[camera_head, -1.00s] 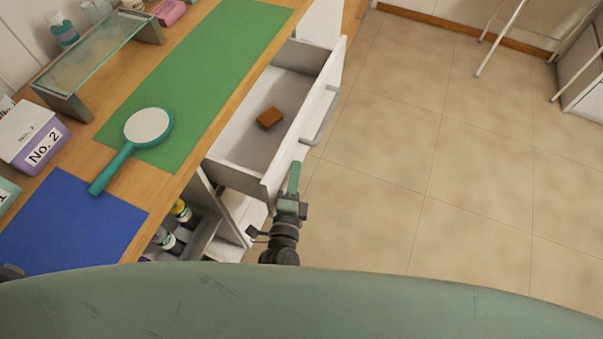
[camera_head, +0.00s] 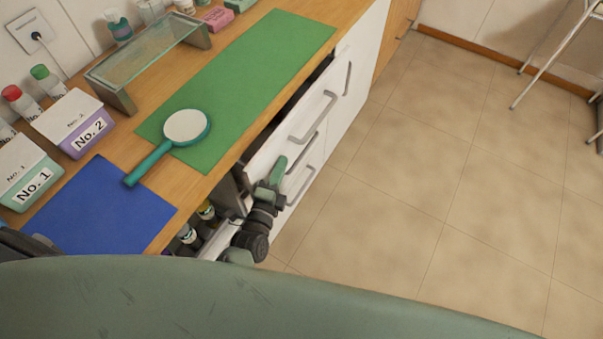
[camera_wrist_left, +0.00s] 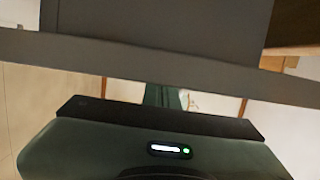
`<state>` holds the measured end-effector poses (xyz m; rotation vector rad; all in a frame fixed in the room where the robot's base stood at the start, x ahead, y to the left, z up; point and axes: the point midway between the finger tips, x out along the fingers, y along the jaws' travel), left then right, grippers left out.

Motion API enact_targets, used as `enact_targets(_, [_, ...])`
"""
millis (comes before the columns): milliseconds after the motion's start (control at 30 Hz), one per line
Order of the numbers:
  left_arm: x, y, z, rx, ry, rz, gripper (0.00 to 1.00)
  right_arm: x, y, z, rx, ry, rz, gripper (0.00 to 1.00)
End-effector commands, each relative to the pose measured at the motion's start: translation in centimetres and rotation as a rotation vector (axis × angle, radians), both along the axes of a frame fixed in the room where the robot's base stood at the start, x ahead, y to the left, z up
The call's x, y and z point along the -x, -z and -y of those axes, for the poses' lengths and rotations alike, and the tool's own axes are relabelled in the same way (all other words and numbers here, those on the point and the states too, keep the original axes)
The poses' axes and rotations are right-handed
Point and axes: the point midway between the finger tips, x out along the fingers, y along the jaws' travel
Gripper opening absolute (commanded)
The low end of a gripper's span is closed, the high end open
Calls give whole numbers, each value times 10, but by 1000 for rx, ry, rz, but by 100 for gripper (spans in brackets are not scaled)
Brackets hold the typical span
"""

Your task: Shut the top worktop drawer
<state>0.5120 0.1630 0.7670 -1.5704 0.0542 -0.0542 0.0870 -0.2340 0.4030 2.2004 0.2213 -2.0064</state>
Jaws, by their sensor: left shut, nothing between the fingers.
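The top worktop drawer (camera_head: 283,134) has a white front with a grey bar handle (camera_head: 316,119). It is nearly in, with a narrow dark gap between its front and the wooden worktop (camera_head: 221,177). My left gripper (camera_head: 278,168) is shut and empty, with its green fingers at the near lower end of the drawer front. I cannot tell whether they touch it. In the left wrist view, the green fingers (camera_wrist_left: 163,96) point at a close grey band, with a darker grey surface beyond. The drawer's inside is hidden. My right gripper is not in view.
Bottles stand in an open compartment (camera_head: 206,226) below.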

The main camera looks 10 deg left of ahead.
Motion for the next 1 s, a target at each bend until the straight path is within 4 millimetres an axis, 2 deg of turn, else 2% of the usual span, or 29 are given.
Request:
enact_targets(100, [-8,0,-23,-4,-1,0,0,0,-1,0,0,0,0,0])
enact_targets(333, [-16,0,-48,-2,0,0,0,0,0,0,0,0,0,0])
enact_targets(567, [-19,0,-57,0,-2,0,0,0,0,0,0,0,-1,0])
enact_targets(1000, [-20,-1,-60,-1,-6,3,0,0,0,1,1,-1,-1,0])
